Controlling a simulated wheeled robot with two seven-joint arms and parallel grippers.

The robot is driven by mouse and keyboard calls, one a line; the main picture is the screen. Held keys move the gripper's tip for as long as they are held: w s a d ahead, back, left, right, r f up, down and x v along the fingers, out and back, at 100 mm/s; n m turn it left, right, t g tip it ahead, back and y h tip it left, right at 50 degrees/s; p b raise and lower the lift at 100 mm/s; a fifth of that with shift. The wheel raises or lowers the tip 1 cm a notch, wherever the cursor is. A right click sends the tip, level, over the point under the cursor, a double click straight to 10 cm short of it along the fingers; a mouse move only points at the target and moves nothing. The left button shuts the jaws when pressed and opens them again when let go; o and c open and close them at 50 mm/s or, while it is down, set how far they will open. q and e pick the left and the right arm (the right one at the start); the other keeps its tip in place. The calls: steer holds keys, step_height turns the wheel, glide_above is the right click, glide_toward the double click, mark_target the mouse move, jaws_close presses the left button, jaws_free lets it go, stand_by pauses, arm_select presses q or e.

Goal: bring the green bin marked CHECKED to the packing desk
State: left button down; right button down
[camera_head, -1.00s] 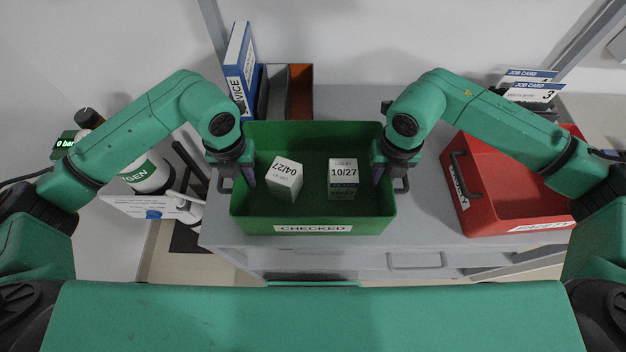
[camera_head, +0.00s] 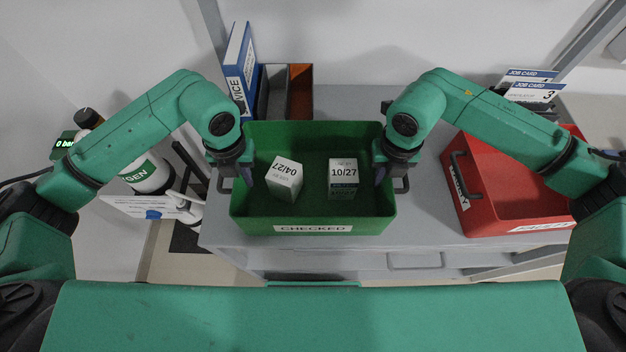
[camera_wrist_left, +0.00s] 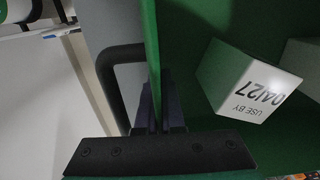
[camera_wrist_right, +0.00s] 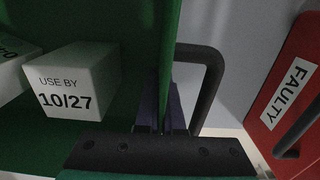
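The green bin (camera_head: 313,211) with the CHECKED label stands on a grey worktop. It holds two white boxes, a tilted one marked 04/27 (camera_head: 284,180) and one marked 10/27 (camera_head: 343,174). My left gripper (camera_head: 241,176) is at the bin's left wall, and my right gripper (camera_head: 381,174) is at its right wall. In the left wrist view my fingers (camera_wrist_left: 160,112) are closed on the wall beside the black handle (camera_wrist_left: 112,75). In the right wrist view my fingers (camera_wrist_right: 162,112) also pinch the wall beside a handle (camera_wrist_right: 214,80). No packing desk can be identified.
A red bin (camera_head: 510,190) labelled FAULTY stands to the right on the same grey worktop (camera_head: 340,101). Folders and a blue binder (camera_head: 240,65) stand behind. A gas cylinder (camera_head: 147,172) stands to the left. Job cards (camera_head: 532,90) stand at the back right.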

arm_select(q)
steer(key=shift+r, duration=0.15)
arm_select(e)
steer(key=shift+r, duration=0.15)
stand_by(0.6)
